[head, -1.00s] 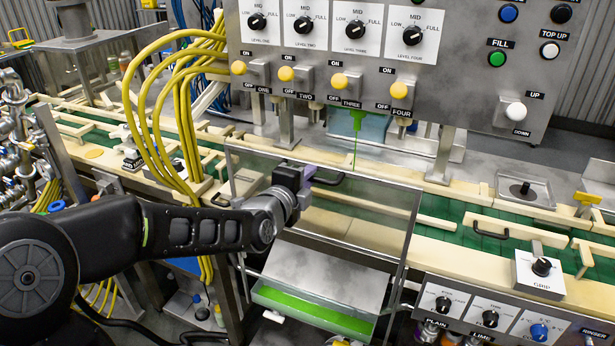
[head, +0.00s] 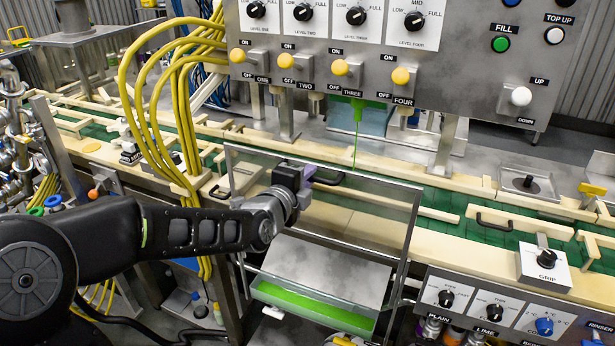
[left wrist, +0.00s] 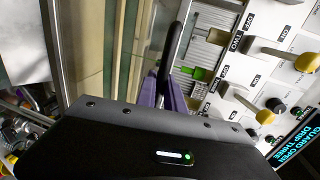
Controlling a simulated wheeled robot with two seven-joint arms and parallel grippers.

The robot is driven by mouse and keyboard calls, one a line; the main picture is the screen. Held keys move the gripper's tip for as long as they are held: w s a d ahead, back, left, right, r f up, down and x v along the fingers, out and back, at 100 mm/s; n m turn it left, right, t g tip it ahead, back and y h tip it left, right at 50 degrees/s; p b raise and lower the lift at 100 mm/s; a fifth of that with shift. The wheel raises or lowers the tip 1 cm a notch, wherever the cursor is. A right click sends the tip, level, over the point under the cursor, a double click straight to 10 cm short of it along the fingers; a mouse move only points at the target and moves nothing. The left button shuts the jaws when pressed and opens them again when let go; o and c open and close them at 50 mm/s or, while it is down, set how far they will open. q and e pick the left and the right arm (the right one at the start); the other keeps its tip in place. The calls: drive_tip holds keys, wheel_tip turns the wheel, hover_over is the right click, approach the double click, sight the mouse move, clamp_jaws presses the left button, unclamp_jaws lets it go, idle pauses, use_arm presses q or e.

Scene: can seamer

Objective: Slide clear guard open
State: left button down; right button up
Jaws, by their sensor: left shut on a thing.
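The clear guard (head: 360,215) is a see-through panel in a grey metal frame. It stands in front of the conveyor, below the switch panel. Its dark bar handle (head: 328,180) is at the upper edge, left of the panel's middle. My left gripper (head: 309,174) has purple fingers and is shut on this handle. In the left wrist view, the black handle (left wrist: 176,48) rises from between the purple fingers (left wrist: 165,96), whose tips are partly hidden. A display (left wrist: 295,140) there reads "GUARD OPEN" and "DRIP THREE". My right gripper is out of view.
A green stream (head: 355,145) falls from nozzle three behind the guard. Yellow hoses (head: 150,100) hang close above my left arm. A green-filled tray (head: 310,308) sits below the guard. A second dark handle (head: 492,222) lies farther right on the conveyor.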

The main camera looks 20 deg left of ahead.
use_arm(q)
wheel_tip(320, 180, down, 20)
drive_tip(key=b, duration=1.7)
drive_tip(key=shift+r+b, duration=0.15)
drive_tip(key=shift+b, duration=0.15)
drive_tip(key=shift+r, duration=0.1)
drive_tip(key=c, duration=1.5)
unclamp_jaws()
drive_tip(key=shift+o, duration=0.2)
drive_tip(key=shift+s+r, duration=0.1)
approach(314, 232)
drive_tip(key=shift+v, duration=0.95)
